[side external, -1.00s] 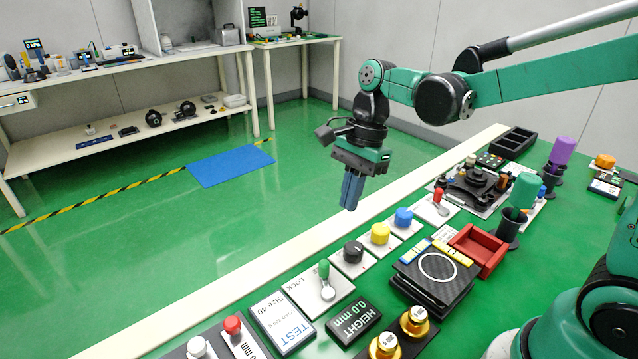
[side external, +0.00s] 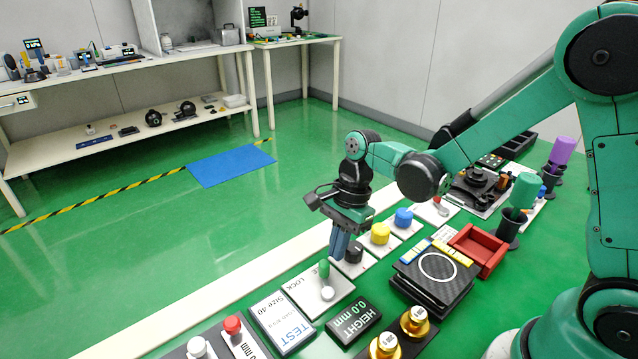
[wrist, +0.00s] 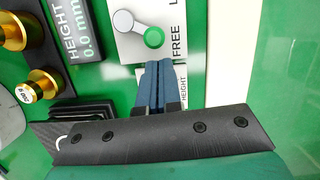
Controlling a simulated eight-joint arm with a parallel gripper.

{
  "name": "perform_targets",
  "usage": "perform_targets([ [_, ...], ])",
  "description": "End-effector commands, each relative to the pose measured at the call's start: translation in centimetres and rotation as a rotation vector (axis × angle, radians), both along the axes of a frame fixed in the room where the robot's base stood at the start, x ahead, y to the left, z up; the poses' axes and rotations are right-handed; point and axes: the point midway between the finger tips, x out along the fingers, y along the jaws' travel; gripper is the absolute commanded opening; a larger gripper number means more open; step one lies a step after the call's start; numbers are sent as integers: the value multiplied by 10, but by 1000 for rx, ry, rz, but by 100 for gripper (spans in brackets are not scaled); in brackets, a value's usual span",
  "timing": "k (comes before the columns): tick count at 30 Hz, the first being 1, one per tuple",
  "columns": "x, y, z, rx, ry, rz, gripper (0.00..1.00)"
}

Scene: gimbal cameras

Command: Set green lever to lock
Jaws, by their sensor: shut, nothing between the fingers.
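The green lever (side external: 325,270) stands on a white plate (side external: 305,294) with a round silver pivot. The LOCK label is readable on this plate in the side view. In the wrist view the green knob (wrist: 154,38) is beside the word FREE, and only the start of another label shows at the top edge. My gripper (side external: 338,258) has its blue fingers shut and empty, pointing down just behind and right of the lever in the side view. In the wrist view the fingertips (wrist: 158,64) are just below the green knob, apparently apart from it.
The black knob (side external: 353,252) is close to my fingers, with yellow (side external: 380,233) and blue (side external: 403,217) knobs beyond. The height display (side external: 353,320) and TEST panel (side external: 282,322) flank the lever plate. A red lever (side external: 232,325) stands at the front.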

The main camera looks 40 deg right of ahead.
Motion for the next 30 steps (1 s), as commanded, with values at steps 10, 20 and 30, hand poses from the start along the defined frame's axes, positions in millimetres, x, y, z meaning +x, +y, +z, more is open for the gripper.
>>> perform_targets([
  [10, 0, 2, -9, 0, 0, 0, 0],
  [20, 1, 3, -9, 0, -1, 23, 0],
  [30, 3, 5, -8, 0, 1, 80, 0],
])
